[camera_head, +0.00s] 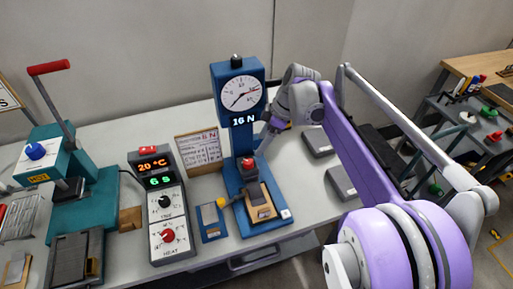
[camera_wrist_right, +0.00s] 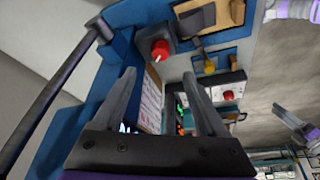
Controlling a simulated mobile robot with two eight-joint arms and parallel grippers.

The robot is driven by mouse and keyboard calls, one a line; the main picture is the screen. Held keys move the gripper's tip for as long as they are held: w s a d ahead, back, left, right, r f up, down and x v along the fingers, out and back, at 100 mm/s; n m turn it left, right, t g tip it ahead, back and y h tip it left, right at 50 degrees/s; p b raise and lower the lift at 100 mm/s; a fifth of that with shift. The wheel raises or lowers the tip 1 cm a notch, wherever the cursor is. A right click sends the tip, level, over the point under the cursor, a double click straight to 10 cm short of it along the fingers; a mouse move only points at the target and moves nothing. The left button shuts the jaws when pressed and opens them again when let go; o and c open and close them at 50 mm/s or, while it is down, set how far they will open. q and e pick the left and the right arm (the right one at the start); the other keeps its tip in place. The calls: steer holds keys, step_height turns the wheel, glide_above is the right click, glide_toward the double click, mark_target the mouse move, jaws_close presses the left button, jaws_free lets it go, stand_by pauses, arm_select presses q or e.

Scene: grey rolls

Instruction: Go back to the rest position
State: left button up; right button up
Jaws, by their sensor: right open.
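My right gripper (camera_head: 264,146) is beside the column of the blue force stand (camera_head: 229,150), just right of it and below its dial (camera_head: 241,93). The lit display under the dial reads 16 N. In the right wrist view my right gripper (camera_wrist_right: 159,75) has its two grey fingers apart with nothing held between them. The stand's red knob (camera_head: 247,163) is below the gripper; it also shows beyond the fingertips in the wrist view (camera_wrist_right: 160,50). My left gripper does not show clearly in either view.
A heat control box (camera_head: 165,210) stands left of the stand. A teal press (camera_head: 85,200) with a red-handled lever (camera_head: 49,68) is further left. A small sign (camera_head: 199,150) stands behind. Grey flat blocks (camera_head: 317,142) lie right of the stand. A wooden side table (camera_head: 485,64) is at far right.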

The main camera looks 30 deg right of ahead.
steer(key=shift+s+d+r, duration=0.1)
steer(key=shift+d+r, duration=0.05)
steer(key=shift+r, duration=0.3)
steer(key=s+a+f+m+t+h+p, duration=0.1)
steer(key=s+a+f+m, duration=0.3)
steer(key=s+a, duration=0.3)
steer(key=s+a+f+m+t+h+p, duration=0.1)
steer(key=s+a+f+m, duration=0.4)
steer(key=s, duration=0.6)
steer(key=shift+s+a+f+m+t+h, duration=0.25)
steer(key=shift+a+m+h, duration=0.35)
steer(key=shift+a, duration=0.5)
